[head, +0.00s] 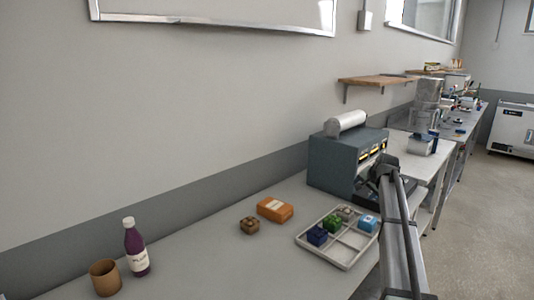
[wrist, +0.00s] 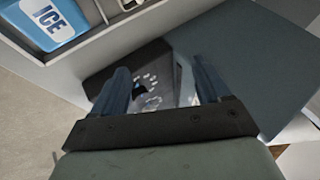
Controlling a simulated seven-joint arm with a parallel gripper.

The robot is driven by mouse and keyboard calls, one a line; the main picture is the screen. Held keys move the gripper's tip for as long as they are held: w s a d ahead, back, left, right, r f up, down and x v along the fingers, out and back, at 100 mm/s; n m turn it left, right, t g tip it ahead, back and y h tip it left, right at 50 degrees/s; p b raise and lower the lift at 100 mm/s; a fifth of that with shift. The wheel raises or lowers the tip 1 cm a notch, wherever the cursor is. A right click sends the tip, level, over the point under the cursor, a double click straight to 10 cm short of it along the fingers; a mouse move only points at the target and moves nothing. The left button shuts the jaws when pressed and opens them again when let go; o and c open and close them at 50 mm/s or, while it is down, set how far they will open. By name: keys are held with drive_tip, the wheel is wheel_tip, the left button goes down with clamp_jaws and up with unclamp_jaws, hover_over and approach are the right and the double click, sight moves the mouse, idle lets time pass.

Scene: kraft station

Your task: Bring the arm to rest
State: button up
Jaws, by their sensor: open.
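My gripper (wrist: 158,80) is open in the wrist view, its two dark blue fingers apart. I see nothing held between them. Behind the gap is a dark panel with small pale marks, which looks like part of the grey machine (head: 333,165). In the head view my arm reaches up from the bottom right, its far end beside the machine's front right. The fingertips are not clear there, and I cannot tell whether they touch the machine.
A compartment tray (head: 347,262) holds several small blocks, including a light blue ICE block (wrist: 47,20), close to my arm. An orange block (head: 275,210), brown block (head: 249,225), purple bottle (head: 135,250) and brown cup (head: 104,278) stand left. The bench between (head: 195,255) is clear.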

drive_tip(key=s+d+m+t+h, duration=0.2)
drive_tip(key=d+t, duration=0.1)
drive_tip(key=d, duration=0.8)
drive_tip(key=s+d+m+t+h, duration=0.1)
drive_tip(key=d+m+t+h, duration=0.15)
drive_tip(key=d, duration=0.75)
drive_tip(key=s+f+g, duration=0.1)
drive_tip(key=s+f, duration=0.2)
drive_tip(key=f, duration=0.6)
drive_tip(key=s+f+g+y, duration=0.1)
drive_tip(key=s+f, duration=0.3)
drive_tip(key=f, duration=0.6)
drive_tip(key=s+f+g, duration=0.1)
drive_tip(key=s+f, duration=0.2)
drive_tip(key=f, duration=0.6)
drive_tip(key=s+a+f+n+g+y, duration=0.2)
drive_tip(key=s+a+f+n+g, duration=0.15)
drive_tip(key=s+a+f, duration=0.9)
drive_tip(key=s+a+f+n+g+y, duration=0.35)
drive_tip(key=s+a+f, duration=0.55)
drive_tip(key=a+f, duration=0.65)
drive_tip(key=s+a+f+n+g, duration=0.3)
drive_tip(key=s+a+g, duration=0.2)
drive_tip(key=s+a, duration=0.8)
drive_tip(key=s+a+n+g+h, duration=0.2)
drive_tip(key=s+g, duration=0.3)
drive_tip(key=s, duration=1.7)
drive_tip(key=shift+a+n, duration=0.35)
drive_tip(key=shift+n, duration=0.5)
drive_tip(key=shift+s, duration=0.1)
